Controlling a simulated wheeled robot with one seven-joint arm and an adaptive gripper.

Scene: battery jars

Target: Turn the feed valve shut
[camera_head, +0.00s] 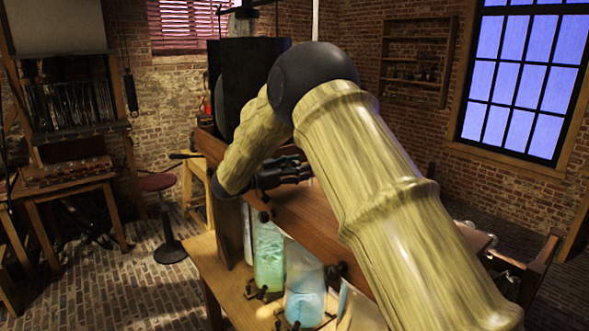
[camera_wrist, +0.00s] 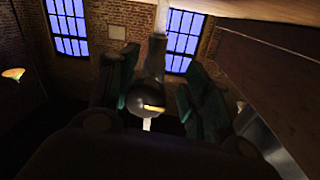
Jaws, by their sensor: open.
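My gripper (camera_head: 285,172) shows small and dark in the head view, above the wooden bench beyond the glass jars and partly behind my arm. In the wrist view my gripper (camera_wrist: 158,75) has its two dark fingers spread apart. Between them is a dark rounded knob (camera_wrist: 140,100) with a bright yellowish mark, and a grey upright stem stands behind it. This may be the feed valve, but I cannot tell for sure. Contact between the fingers and the knob is not clear. No valve is plainly visible in the head view.
A green jar (camera_head: 268,258) and a blue jar (camera_head: 305,290) stand on the lower wooden shelf, with small dark fittings in front. The wooden bench top (camera_head: 318,215) lies behind them. A wooden beam (camera_wrist: 260,70) runs close at right in the wrist view.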

